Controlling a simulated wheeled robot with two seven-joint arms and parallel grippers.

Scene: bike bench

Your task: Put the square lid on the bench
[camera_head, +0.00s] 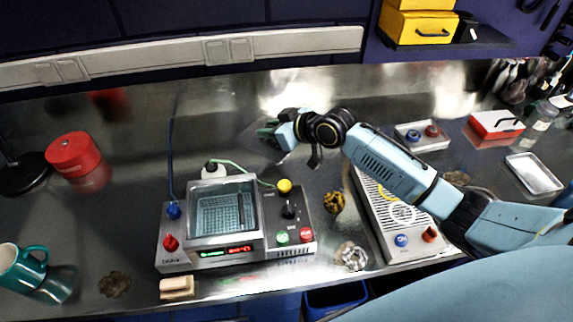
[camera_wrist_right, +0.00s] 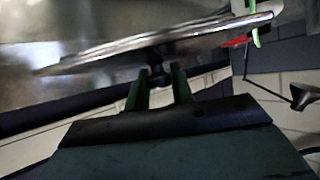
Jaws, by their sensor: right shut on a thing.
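The square lid (camera_wrist_right: 165,42) shows edge-on in the right wrist view as a thin, shiny metal plate with a dark knob (camera_wrist_right: 158,76) under it in the picture. My right gripper (camera_wrist_right: 160,88) has its two green fingers shut on that knob. In the head view, the right gripper (camera_head: 268,131) is above the bench (camera_head: 130,140), behind the bath unit. The lid there is hard to make out against the shiny metal, and its height above the bench is unclear. The bath unit (camera_head: 165,243) has an uncovered basin with liquid and a basket-like insert. My left gripper is out of view.
A red tin (camera_head: 73,152) and teal mug (camera_head: 22,266) are at the left. Bench left of the bath is largely clear.

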